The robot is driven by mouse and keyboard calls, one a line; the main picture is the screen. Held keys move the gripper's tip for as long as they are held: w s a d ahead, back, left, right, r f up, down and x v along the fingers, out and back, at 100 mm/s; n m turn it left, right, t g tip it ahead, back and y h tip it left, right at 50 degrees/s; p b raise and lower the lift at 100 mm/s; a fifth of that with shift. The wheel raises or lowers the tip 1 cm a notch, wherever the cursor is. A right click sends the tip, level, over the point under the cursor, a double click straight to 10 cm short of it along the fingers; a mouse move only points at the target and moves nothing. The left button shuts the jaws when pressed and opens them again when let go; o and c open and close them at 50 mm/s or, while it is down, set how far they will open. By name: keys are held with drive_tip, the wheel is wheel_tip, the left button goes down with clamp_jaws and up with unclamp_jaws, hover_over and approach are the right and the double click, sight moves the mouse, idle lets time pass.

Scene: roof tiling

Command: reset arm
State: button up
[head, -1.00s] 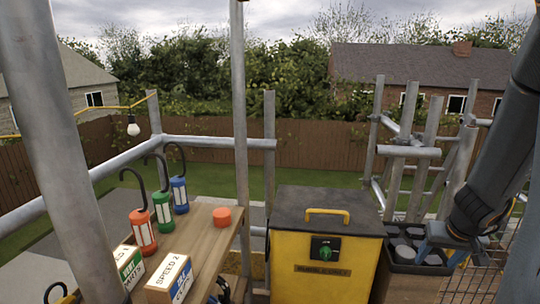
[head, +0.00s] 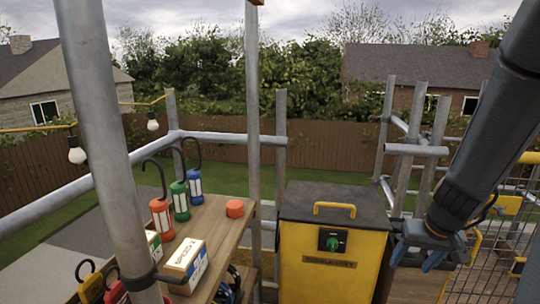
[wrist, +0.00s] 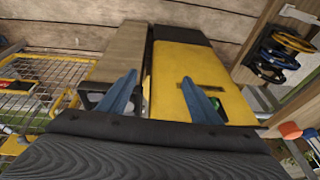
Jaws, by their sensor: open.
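My gripper (head: 424,258) hangs at the right in the head view, below my dark arm, beside the right side of the yellow box (head: 330,274). Its blue fingers are apart with nothing between them. In the wrist view my gripper (wrist: 160,92) points at the yellow box (wrist: 188,70) and a wooden board beside it. The fingertips overlap these in the picture; I cannot tell how far off they are.
A wooden shelf (head: 222,222) at the left holds red, green and blue lanterns, an orange puck (head: 235,208) and a SPEED carton (head: 186,262). A scaffold pole (head: 100,140) stands close at left. A wire mesh panel (head: 490,262) is at right.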

drive_tip(key=s+a+r+n+g, duration=0.1)
drive_tip(key=s+a, duration=0.5)
drive_tip(key=a, duration=0.3)
drive_tip(key=s+a+r+n+g, duration=0.1)
drive_tip(key=s+a+r+g, duration=0.1)
drive_tip(key=s+a, duration=0.4)
drive_tip(key=a, duration=0.4)
drive_tip(key=shift+n, duration=0.4)
